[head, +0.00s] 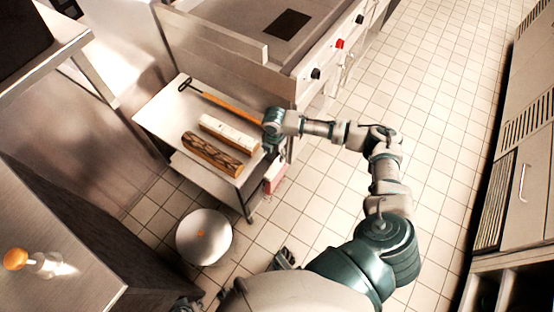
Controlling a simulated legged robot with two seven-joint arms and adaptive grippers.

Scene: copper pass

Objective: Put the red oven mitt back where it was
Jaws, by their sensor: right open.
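A pinkish-red thing (275,177), which may be the red oven mitt, shows at the right side of the small steel cart, below its top. It is small and partly hidden, so I cannot tell how it is held there. My right gripper (270,148) is at the cart's right edge, just above the red thing. It points down, is open, and its fingers are hard to make out. I cannot tell if it touches anything. My left gripper is not clearly in view.
The steel cart (161,117) carries a long-handled tool (225,103), a white block (229,132) and a dark log-like piece (211,155). A cooking range (213,48) stands behind. A round lidded bin (204,238) is on the floor. The tiled floor at right is clear.

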